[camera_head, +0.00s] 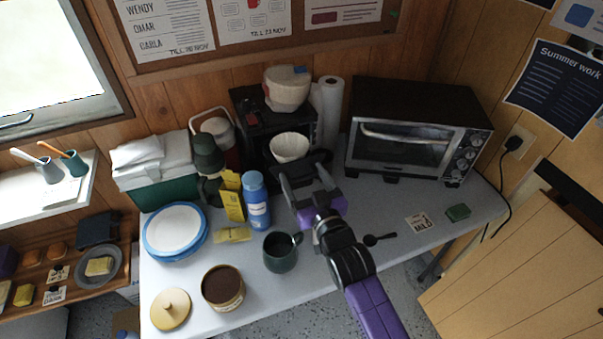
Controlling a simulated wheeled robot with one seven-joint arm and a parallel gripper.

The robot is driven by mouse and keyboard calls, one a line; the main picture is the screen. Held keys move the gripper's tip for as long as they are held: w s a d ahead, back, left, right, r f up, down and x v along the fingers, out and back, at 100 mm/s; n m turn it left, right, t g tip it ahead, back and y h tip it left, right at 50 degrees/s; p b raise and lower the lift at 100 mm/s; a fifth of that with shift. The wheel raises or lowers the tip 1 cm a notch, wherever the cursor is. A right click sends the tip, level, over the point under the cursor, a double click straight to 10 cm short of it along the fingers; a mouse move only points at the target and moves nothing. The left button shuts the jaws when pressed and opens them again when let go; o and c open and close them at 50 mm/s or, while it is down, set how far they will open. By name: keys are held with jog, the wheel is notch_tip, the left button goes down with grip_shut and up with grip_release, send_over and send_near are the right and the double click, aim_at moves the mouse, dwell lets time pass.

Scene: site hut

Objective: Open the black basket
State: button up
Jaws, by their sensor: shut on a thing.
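The black coffee maker (250,125) stands at the back of the table against the wood wall. My gripper (305,180) reaches in from the front right. Its two grey fingers point at the basket's front and are shut on a part of it. The exact contact is small and dark, partly hidden by the fingers.
A toaster oven (400,140) stands to the right and a blue bottle (256,205) to the left. A dark green mug (281,252) and an open tin of brown grounds (223,288) stand in front. A black scoop (371,240) lies right of my arm.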

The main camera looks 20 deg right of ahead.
jog(key=shift+s+d, duration=0.25)
jog(key=shift+s, duration=0.05)
jog(key=o, duration=1.8)
jog(key=shift+a, duration=0.1)
jog(key=shift+s, duration=0.1)
jog(key=s+b, duration=0.1)
jog(key=s, duration=0.6)
jog(key=shift+s, duration=0.3)
